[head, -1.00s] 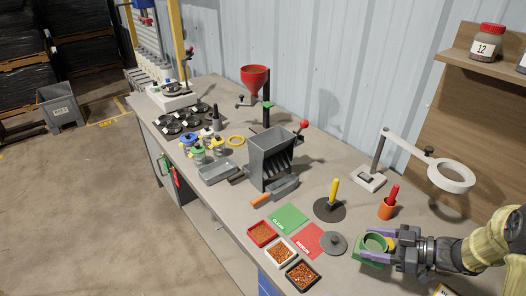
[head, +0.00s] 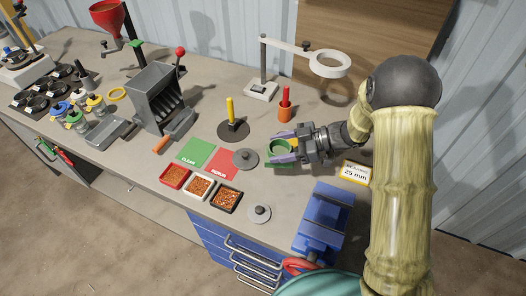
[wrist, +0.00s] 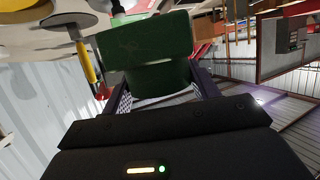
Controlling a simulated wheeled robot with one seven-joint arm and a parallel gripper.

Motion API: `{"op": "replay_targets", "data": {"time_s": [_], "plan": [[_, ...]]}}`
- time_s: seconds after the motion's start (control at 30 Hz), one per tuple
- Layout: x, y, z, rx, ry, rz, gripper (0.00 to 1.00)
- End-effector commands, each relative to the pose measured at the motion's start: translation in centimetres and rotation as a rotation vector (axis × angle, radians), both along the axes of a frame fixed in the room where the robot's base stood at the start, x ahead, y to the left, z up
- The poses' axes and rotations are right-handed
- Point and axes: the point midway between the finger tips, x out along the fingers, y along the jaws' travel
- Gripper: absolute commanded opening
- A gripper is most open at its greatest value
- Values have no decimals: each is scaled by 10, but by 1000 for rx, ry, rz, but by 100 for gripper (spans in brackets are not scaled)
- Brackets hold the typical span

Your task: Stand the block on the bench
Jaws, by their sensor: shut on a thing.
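The green block (head: 279,158) has a round hollow, whose opening shows on the upper side in the head view. My gripper (head: 287,149) is shut on it, one purple-grey finger on each side.
A "25 mm" card (head: 355,172) and blue vise (head: 325,220) lie to the right and front. Bare bench shows between block and vise.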

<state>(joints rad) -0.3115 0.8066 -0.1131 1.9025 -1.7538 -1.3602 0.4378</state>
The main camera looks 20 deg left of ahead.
Motion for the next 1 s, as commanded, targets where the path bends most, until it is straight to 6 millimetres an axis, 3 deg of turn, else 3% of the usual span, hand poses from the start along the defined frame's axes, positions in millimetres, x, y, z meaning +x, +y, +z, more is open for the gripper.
{"op": "replay_targets", "data": {"time_s": [0.23,0.67,1.0], "plan": [[-1,0,-40,0,3,1,19],[0,1,-49,2,0,1,19],[-1,1,-87,2,1,2,19]]}}
